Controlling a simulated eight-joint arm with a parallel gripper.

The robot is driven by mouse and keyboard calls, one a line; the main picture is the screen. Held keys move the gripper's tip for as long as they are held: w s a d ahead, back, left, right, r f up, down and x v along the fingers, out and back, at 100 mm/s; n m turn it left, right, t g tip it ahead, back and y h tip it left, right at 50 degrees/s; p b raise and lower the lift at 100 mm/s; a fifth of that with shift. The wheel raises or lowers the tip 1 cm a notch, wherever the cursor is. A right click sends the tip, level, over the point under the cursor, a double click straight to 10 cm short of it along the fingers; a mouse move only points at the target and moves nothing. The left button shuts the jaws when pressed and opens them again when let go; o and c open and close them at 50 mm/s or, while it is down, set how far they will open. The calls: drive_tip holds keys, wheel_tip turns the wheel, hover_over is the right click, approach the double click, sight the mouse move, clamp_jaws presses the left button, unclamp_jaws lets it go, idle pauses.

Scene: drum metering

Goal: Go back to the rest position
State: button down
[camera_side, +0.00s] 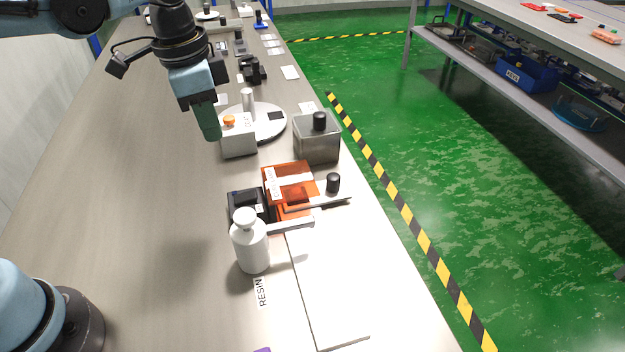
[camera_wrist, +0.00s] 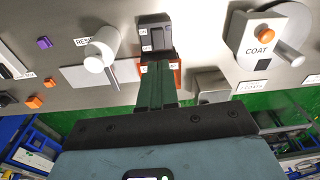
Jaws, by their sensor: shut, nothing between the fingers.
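My gripper (camera_side: 211,122) hangs over the long grey bench with its green fingers pointing down. The fingers are shut and hold nothing. It is clear of the bench top, left of the white box with the orange knob (camera_side: 229,120). In the wrist view my gripper (camera_wrist: 158,72) shows its green fingers close together. Past their tips is the orange unit (camera_wrist: 176,75) with a dark box (camera_wrist: 153,36). In the side view the orange unit (camera_side: 290,181) stands in front of my gripper, well apart from it.
A white bottle (camera_side: 251,243) stands by the RESIN label (camera_side: 262,291), near a white board (camera_side: 325,290). A grey container (camera_side: 317,140) with a black cap stands near the right bench edge. Several items line the bench's far end. The bench's left side is clear.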

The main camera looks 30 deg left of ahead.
drive_tip(key=s+a+f+n+t, duration=0.4)
drive_tip(key=s+a+n+t, duration=0.1)
drive_tip(key=a+n+t, duration=0.1)
drive_tip(key=shift+s+a+n+y, duration=0.25)
drive_tip(key=shift+a+n, duration=0.3)
drive_tip(key=shift+n, duration=0.45)
